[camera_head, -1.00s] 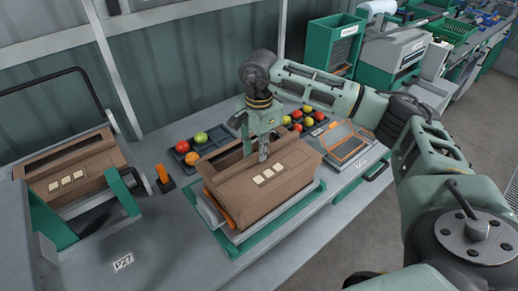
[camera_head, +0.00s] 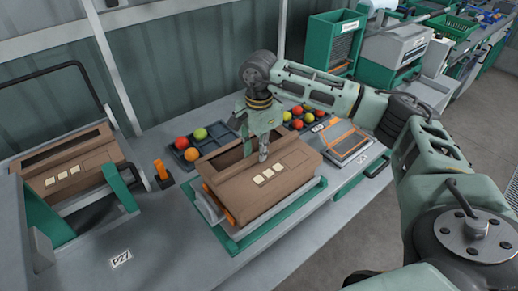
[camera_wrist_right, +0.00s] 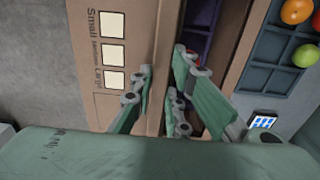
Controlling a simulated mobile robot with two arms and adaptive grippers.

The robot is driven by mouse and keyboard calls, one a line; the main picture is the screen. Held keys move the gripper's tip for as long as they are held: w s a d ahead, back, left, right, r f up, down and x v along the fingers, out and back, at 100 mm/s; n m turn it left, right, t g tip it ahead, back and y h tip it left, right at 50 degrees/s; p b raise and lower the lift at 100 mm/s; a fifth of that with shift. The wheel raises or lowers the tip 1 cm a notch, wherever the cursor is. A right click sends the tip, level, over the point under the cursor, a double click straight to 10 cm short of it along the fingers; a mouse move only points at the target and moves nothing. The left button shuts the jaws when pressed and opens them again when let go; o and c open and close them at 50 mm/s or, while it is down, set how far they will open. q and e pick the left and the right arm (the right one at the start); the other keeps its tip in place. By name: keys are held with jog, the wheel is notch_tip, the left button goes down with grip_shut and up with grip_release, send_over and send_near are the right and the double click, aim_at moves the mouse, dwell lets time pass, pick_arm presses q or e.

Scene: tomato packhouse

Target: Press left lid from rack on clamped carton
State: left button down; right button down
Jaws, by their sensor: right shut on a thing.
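A brown lid (camera_head: 265,178) with three cream label squares and a long dark slot lies over the clamped carton (camera_head: 262,208) in the head view. It also shows in the right wrist view (camera_wrist_right: 145,40), with its "Small Medium Large" print. My right gripper (camera_head: 263,152) points down at the slot and is shut on the lid's inner edge; in the wrist view (camera_wrist_right: 160,105) the fingers hide part of that edge. Whether the lid is fully seated cannot be told. A similar brown piece (camera_head: 88,168) leans in the green rack (camera_head: 122,188) at left. My left gripper is out of view.
A dark tray (camera_head: 222,126) with several fruits stands behind the carton, another with several fruits to its right. An orange-handled item (camera_head: 161,170) stands between rack and carton. An orange-framed panel (camera_head: 345,141) lies at right. The front table around the P27 label (camera_head: 120,259) is clear.

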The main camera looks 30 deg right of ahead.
jog(key=shift+f+b, duration=0.45)
jog(key=shift+f, duration=0.2)
dwell(0.7)
jog(key=c, duration=1.6)
grip_release()
jog(key=shift+c, duration=0.4)
jog(key=shift+c, duration=1.2)
jog(key=shift+r, duration=0.15)
jog(key=shift+r+p, duration=2.5)
jog(key=shift+r, duration=1.45)
jog(key=shift+f, duration=0.1)
